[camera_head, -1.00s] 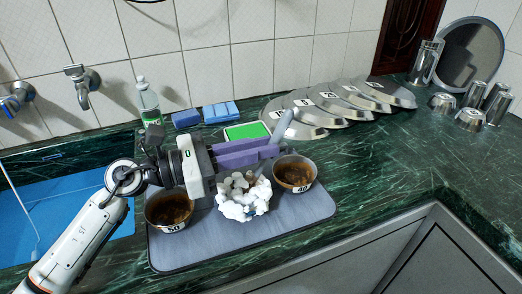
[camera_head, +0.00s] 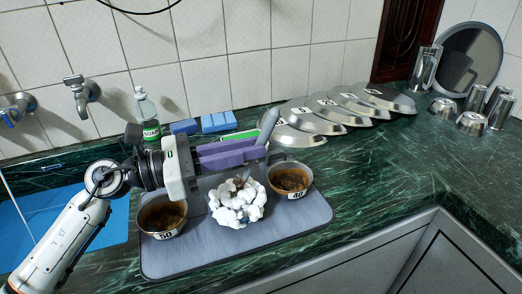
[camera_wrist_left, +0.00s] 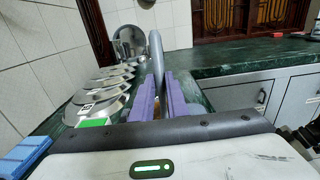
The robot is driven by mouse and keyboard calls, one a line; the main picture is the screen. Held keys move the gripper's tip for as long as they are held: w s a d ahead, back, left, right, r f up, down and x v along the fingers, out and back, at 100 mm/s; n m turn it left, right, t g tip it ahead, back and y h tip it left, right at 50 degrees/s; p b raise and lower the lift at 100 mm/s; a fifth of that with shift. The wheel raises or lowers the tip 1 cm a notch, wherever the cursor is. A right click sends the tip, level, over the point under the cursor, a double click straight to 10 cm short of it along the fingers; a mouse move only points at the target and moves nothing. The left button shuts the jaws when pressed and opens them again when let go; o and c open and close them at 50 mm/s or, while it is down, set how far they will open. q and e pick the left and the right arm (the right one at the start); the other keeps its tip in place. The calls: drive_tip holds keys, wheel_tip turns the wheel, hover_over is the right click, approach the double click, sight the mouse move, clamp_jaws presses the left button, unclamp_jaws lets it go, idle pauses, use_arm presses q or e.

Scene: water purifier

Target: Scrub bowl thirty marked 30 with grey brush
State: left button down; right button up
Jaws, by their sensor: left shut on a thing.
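My left gripper (camera_head: 262,153), with purple fingers, is shut on the grey brush (camera_head: 268,126). The brush handle stands tilted above the fingers and also shows in the left wrist view (camera_wrist_left: 157,55). The middle bowl is mostly covered by lumpy white foam (camera_head: 237,208), with a dark brown patch at its top. Its number cannot be read. The brush's lower end is hidden behind the fingers and foam, so contact cannot be told. To the left is a bowl marked 50 (camera_head: 162,216), to the right a bowl marked 40 (camera_head: 290,181); both hold brown residue. My right gripper is out of view.
The bowls stand on a grey mat (camera_head: 205,258). Behind are a soap bottle (camera_head: 147,115), blue sponges (camera_head: 218,121) and a green pad (camera_head: 241,134). Several numbered metal lids (camera_head: 345,105) fan out at the back. Metal cups (camera_head: 472,122) stand far right. The right counter is clear.

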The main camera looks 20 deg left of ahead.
use_arm(q)
drive_tip(key=shift+s+a+f, duration=0.1)
drive_tip(key=shift+a+f, duration=0.05)
drive_tip(key=shift+a, duration=0.3)
drive_tip(key=shift+s+a+f, duration=0.1)
drive_tip(key=shift+a+f, duration=0.05)
drive_tip(key=shift+a, duration=0.25)
drive_tip(key=shift+s+a+f, duration=0.15)
drive_tip(key=shift+s+f, duration=0.25)
drive_tip(key=shift+s, duration=0.4)
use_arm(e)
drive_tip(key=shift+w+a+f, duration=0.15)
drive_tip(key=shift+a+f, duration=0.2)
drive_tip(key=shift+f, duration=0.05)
use_arm(q)
drive_tip(key=shift+s+d, duration=0.1)
drive_tip(key=shift+d, duration=0.1)
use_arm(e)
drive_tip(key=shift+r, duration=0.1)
use_arm(q)
drive_tip(key=shift+s+d+f+p, duration=0.25)
drive_tip(key=shift+s+p, duration=0.1)
drive_tip(key=shift+p, duration=0.05)
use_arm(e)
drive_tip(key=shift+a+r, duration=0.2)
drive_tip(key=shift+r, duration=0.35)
